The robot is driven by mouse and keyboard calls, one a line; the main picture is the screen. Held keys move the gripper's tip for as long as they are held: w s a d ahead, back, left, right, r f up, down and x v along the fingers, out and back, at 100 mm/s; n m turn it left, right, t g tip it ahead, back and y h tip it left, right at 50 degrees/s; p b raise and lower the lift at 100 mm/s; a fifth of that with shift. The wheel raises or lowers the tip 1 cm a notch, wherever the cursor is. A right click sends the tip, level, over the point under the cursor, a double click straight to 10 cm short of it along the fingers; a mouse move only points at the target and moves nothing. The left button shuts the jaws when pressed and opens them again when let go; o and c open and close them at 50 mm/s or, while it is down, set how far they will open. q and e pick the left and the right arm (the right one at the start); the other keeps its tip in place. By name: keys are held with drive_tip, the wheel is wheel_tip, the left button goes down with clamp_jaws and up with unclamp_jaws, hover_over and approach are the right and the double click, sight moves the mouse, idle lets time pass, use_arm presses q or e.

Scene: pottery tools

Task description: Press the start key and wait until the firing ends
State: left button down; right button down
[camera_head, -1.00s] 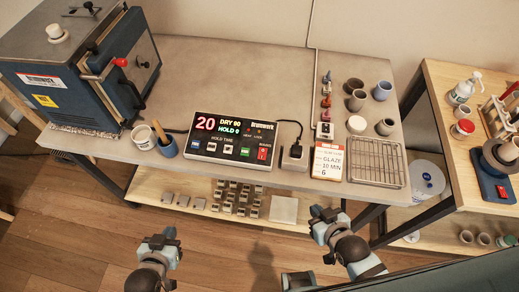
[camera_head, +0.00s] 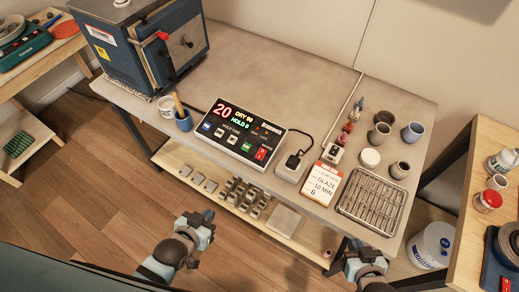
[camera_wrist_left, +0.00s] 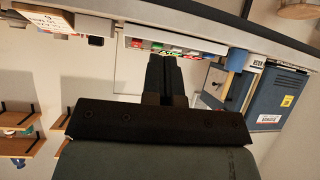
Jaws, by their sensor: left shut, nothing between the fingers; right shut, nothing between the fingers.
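The kiln controller (camera_head: 238,131) lies on the grey workbench with its display lit, showing a red 20, a yellow "DRY 80" and a green "HOLD 0". A row of small keys runs along its front, with a green key (camera_head: 246,147) among them and a red switch (camera_head: 261,154) at the right. The blue kiln (camera_head: 150,45) stands at the back left, its door closed. My left gripper (camera_head: 207,217) is shut and empty, in front of the bench and below the controller; it also shows in the left wrist view (camera_wrist_left: 164,62). My right gripper (camera_head: 358,246) is shut and empty near the bench's front right.
A card reading "GLAZE 10 MIN 6" (camera_head: 322,182) lies beside a wire rack (camera_head: 372,202). A blue cup with tools (camera_head: 184,122) and a white tub (camera_head: 167,106) stand left of the controller. Several pots stand at right. The bench behind the controller is clear.

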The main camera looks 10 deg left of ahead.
use_arm(q)
drive_tip(key=shift+w, duration=0.1)
idle(0.4)
drive_tip(key=w+d+r+n+h, duration=0.1)
drive_tip(key=w+r, duration=0.2)
drive_tip(key=w, duration=0.4)
drive_tip(key=w+d+r+n+h, duration=0.1)
drive_tip(key=w+r, duration=0.3)
drive_tip(key=w, duration=0.4)
drive_tip(key=w+d+r+n+g+h, duration=0.1)
drive_tip(key=w+r+h, duration=0.1)
drive_tip(key=w, duration=0.6)
drive_tip(key=shift+w+r, duration=0.2)
drive_tip(key=shift+r, duration=0.6)
drive_tip(key=shift+f, duration=0.15)
